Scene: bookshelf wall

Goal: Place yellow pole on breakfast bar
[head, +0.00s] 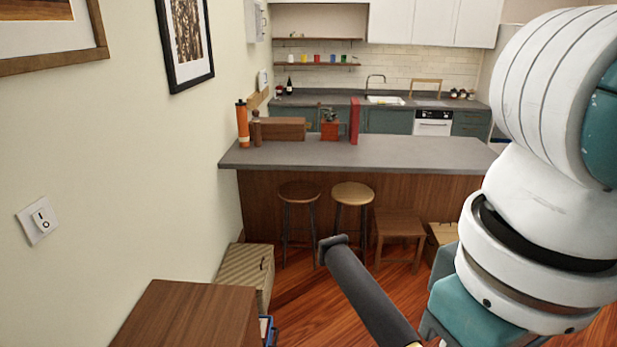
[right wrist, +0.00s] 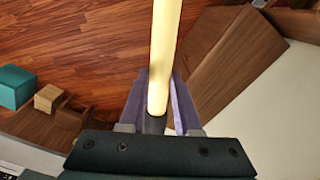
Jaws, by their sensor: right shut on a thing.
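My right gripper (right wrist: 162,88) is shut on the yellow pole (right wrist: 165,45). In the right wrist view the pole's pale yellow shaft runs up and out of the top edge, with a dark section between the purple fingers. In the head view the pole's dark end (head: 362,290) points up and left, in front of the stools. Most of its yellow part is out of that view. The breakfast bar (head: 400,152) has a grey top and wooden front and stands ahead, apart from the pole. My left gripper is not in view.
On the bar's left part stand an orange bottle (head: 242,124), a wooden box (head: 284,128), a small red-brown item (head: 330,128) and a red upright thing (head: 354,120). The bar's right part is clear. Two stools (head: 352,194), a low wooden table (head: 398,222) and a brown cabinet (head: 190,315) stand nearer.

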